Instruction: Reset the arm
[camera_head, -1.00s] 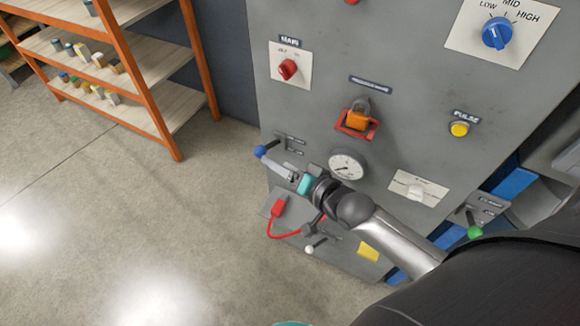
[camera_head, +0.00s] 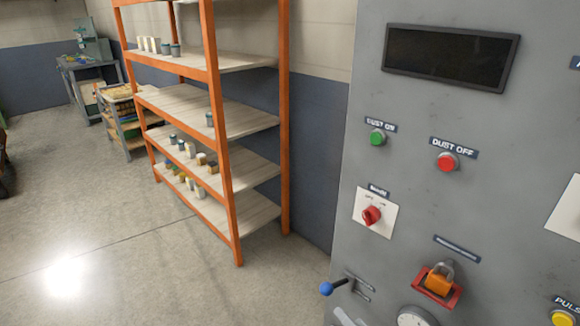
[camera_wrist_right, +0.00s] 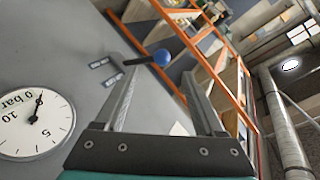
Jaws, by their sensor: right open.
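In the head view only a pale bit of my right gripper (camera_head: 346,319) shows at the bottom edge, just below the lever with the blue knob (camera_head: 326,288). The right wrist view shows the right gripper (camera_wrist_right: 160,76) with its two fingers apart and nothing between them. The lever's blue knob (camera_wrist_right: 162,57) appears beyond the fingertips, with its dark stem running left to the grey panel. I cannot tell whether a finger touches it. My left gripper is not in view.
The grey control panel (camera_head: 400,155) fills the right, with a red rotary switch (camera_head: 371,215), an orange padlock (camera_head: 438,281), green and red buttons and a gauge (camera_wrist_right: 36,124). An orange shelf rack (camera_head: 222,150) stands left of it. Floor (camera_head: 100,230) at left is clear.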

